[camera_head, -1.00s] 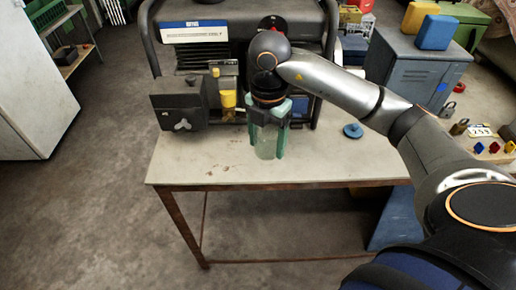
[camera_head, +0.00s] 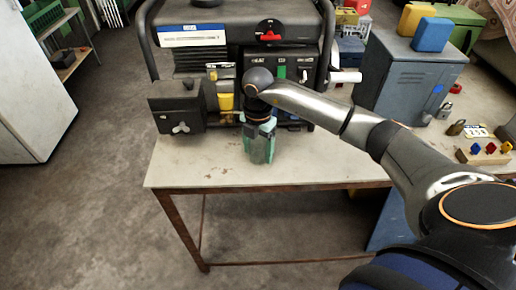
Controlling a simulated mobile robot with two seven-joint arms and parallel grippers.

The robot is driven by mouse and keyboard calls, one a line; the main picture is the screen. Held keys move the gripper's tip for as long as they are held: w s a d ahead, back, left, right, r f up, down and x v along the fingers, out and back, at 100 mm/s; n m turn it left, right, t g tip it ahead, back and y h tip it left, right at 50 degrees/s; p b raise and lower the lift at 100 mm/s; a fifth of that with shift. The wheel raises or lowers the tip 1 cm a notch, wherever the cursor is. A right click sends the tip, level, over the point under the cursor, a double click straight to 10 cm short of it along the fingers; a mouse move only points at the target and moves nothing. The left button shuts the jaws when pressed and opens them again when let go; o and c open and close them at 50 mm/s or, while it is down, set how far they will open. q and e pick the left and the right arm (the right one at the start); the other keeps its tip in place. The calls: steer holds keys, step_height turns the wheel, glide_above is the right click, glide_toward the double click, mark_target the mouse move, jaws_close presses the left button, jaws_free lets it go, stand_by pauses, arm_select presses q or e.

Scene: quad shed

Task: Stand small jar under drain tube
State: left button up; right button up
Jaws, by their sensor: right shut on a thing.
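My right gripper (camera_head: 260,150) points down at the generator's front, over the table (camera_head: 190,172). Its green fingers are shut on a pale, see-through small jar (camera_head: 258,152), which looks upright. The fingers and wrist cover much of the jar. I cannot tell whether its base touches the tabletop. A yellow part (camera_head: 225,101) on the generator's front is just left of the gripper. I cannot make out the drain tube. My left gripper is not in view.
The black generator (camera_head: 240,30) stands at the table's back, with an opened dark box or cover (camera_head: 176,108) at its left. A blue-grey cabinet (camera_head: 405,75) is at right. A board with coloured knobs (camera_head: 484,153) lies at far right. The table's front left is clear.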

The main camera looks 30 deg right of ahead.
steer(key=shift+f, duration=0.2)
steer(key=o, duration=1.4)
steer(key=shift+r, duration=0.15)
step_height(320, 180, up, 8)
